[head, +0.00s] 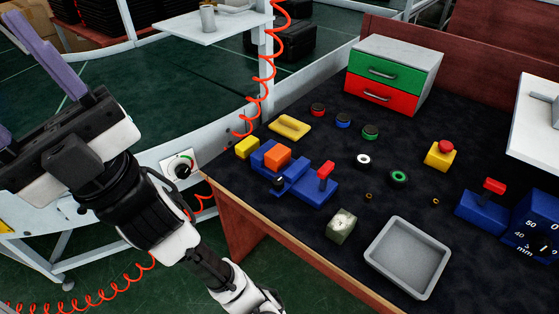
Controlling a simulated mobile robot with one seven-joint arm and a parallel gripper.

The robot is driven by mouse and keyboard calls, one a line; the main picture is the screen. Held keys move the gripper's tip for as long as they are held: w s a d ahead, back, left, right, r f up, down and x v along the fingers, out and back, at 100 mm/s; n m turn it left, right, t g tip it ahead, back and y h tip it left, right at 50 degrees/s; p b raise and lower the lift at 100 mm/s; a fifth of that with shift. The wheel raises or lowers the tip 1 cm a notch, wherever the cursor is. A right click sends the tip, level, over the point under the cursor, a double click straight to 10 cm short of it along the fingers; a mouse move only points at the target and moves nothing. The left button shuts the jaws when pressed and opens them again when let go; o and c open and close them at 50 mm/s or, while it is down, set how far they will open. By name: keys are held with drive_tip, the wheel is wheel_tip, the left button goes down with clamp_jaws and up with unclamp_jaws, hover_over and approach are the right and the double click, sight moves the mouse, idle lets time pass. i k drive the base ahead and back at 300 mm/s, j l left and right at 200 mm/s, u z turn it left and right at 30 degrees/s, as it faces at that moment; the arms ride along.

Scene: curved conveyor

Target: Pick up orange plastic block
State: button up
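The orange plastic block (277,159) sits on a blue fixture (297,177) near the left front edge of the dark table. The fixture has a red-topped lever on its right part. A yellow block (247,147) lies just left of it. My gripper (22,72) is at the far left, raised off to the side of the table and well apart from the orange block. Its two purple fingers are spread apart with nothing between them.
A grey tray (408,257) and a greenish cube (341,226) are at the front. A yellow handle-like piece (290,127), several round buttons and a red-green drawer box (393,75) lie behind. A red coiled hose (266,75) hangs near the table's left edge.

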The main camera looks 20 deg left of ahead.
sight(278, 156)
drive_tip(key=i+l+u, duration=0.2)
drive_tip(key=l, duration=0.15)
drive_tip(key=i+l+u, duration=0.2)
drive_tip(key=l, duration=0.15)
drive_tip(key=i+l+u, duration=0.2)
drive_tip(key=l, duration=0.15)
